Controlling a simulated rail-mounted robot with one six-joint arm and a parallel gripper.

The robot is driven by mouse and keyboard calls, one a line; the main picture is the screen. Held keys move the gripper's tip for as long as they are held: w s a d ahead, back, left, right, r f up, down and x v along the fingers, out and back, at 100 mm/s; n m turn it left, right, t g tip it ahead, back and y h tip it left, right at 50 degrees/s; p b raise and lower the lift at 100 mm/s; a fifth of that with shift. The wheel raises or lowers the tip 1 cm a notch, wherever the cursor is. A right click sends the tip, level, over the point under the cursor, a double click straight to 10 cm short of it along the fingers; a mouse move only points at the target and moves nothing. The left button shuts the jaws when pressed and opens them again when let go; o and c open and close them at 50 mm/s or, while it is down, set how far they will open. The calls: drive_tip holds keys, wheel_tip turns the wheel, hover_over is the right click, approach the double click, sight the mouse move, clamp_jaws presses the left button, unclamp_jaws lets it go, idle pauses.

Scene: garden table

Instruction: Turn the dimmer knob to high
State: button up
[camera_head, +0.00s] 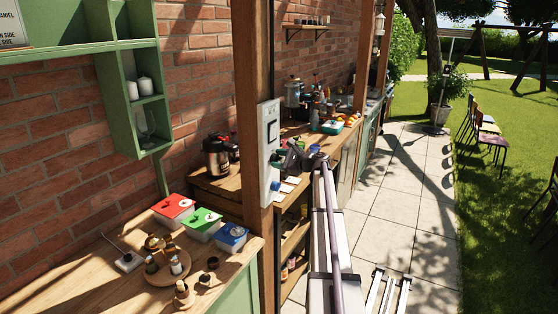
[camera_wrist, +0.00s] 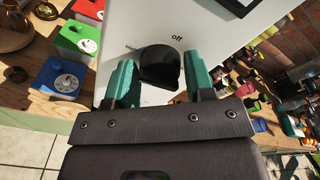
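The dimmer is a white panel (camera_head: 268,150) on the wooden post in the head view. The same white panel (camera_wrist: 122,28) fills the upper middle of the wrist view. Its black round knob (camera_wrist: 158,65) sits between the two teal fingers of my gripper (camera_wrist: 160,78). The fingers are parted, one on each side of the knob, with very little gap; I cannot make out firm contact. The word "off" shows above right of the knob and part of another label at its left. The rest of the dial is hidden behind the gripper.
Red, green and blue boxes (camera_head: 202,224) stand on the wooden table at the left with a round tray (camera_head: 168,268). A long counter behind the post (camera_head: 258,70) holds a pot (camera_head: 217,156) and other items. The paved path (camera_head: 390,200) at the right is open.

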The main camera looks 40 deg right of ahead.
drive_tip(key=o, duration=0.3)
drive_tip(key=p+v, duration=0.1)
drive_tip(key=v, duration=1)
